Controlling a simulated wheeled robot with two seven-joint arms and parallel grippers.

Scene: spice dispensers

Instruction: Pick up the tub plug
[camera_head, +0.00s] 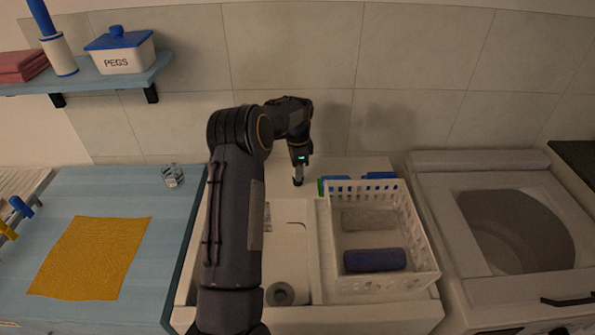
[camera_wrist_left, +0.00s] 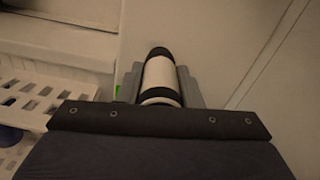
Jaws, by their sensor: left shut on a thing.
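My left gripper (camera_head: 298,168) is shut on a small white cylinder with black ends (camera_wrist_left: 159,78). In the left wrist view the cylinder sits between the two grey fingers (camera_wrist_left: 160,88). In the head view its dark lower tip (camera_head: 298,182) points down above the back of the white counter, near the wall. I cannot tell if it touches the surface. A round grey piece with a dark centre (camera_head: 280,294) lies at the front of the white counter, beside my left arm; it may be the tub plug, but I cannot be sure. My right gripper is out of view.
A white basket (camera_head: 428,235) holding a dark blue roll (camera_head: 375,260) and a grey cloth (camera_head: 368,219) stands right of the gripper. Blue and green items (camera_head: 340,184) lie behind it. A glass (camera_head: 172,177) and yellow cloth (camera_head: 92,257) are on the blue counter.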

